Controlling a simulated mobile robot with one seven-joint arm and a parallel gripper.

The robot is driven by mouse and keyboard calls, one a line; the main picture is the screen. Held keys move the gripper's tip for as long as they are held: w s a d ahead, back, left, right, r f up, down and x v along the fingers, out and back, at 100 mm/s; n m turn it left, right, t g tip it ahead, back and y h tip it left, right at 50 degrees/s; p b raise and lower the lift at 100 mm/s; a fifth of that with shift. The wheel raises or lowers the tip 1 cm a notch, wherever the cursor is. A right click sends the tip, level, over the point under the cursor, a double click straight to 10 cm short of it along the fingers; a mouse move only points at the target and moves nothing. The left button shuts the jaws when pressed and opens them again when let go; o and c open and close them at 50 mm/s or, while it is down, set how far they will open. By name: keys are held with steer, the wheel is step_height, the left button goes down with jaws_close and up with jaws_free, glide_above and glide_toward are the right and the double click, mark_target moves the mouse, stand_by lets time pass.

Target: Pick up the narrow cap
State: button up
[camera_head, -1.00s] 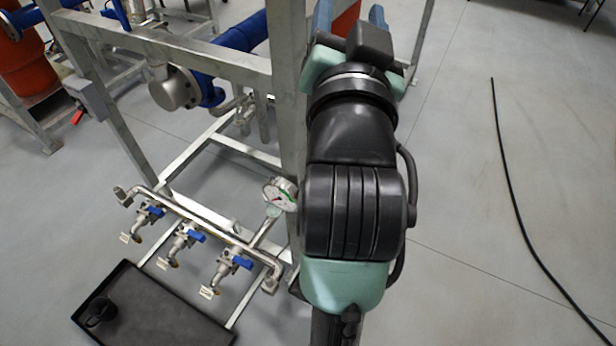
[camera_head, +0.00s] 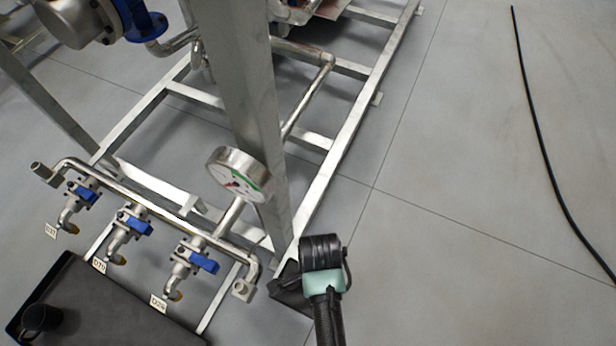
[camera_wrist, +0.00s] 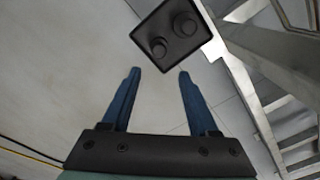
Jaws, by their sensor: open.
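In the wrist view a small dark square tray (camera_wrist: 180,60) carries two round black caps. The cap nearer the fingertips (camera_wrist: 158,46) looks narrower; the one farther off (camera_wrist: 185,23) looks wider, though the slanted view makes their sizes hard to compare. My gripper (camera_wrist: 159,74) is open, its two blue fingers spread with nothing between them. In the picture the fingertips lie just below the tray, apart from both caps. In the head view a dark flat thing (camera_head: 288,289), perhaps this tray, shows beside my arm; the fingers cannot be made out there.
A grey steel skid frame (camera_head: 255,100) stands close to my arm, with a pressure gauge (camera_head: 238,173) and a pipe manifold with blue-handled valves (camera_head: 128,228). A large black tray (camera_head: 120,305) with a black cup (camera_head: 42,322) lies lower left. Open floor with a black hose (camera_head: 548,170) is on the right.

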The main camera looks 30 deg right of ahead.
step_height(320, 180, down, 8)
steer(key=b, duration=0.4)
steer(key=shift+s+a+r, duration=0.1)
steer(key=shift+r, duration=0.1)
step_height(320, 180, down, 5)
steer(key=b, duration=0.4)
steer(key=shift+a+f, duration=0.15)
jaws_close()
